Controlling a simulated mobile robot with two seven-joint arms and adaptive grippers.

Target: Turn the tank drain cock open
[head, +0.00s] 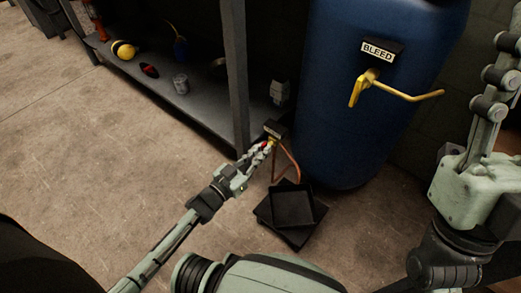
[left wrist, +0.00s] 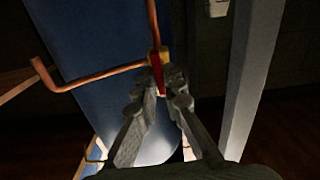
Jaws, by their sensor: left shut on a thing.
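My left gripper (head: 262,150) reaches to the small drain cock low on the left side of the blue tank (head: 335,110). Its fingers are shut on the cock's red handle. In the left wrist view, the red handle (left wrist: 158,75) lies between the fingertips of the left gripper (left wrist: 168,82), just below a brass fitting (left wrist: 158,56) joined to copper pipes (left wrist: 95,76). The fingers hide part of the handle. My right gripper is not in view; only part of the right arm shows at the right edge.
A black drip tray (head: 293,207) lies on the floor below the cock. A yellow bleed lever (head: 410,94) sticks out from the tank under a BLEED label (head: 378,51). A shelf post (head: 236,75) stands close left of the cock. Open floor (head: 90,150) lies left.

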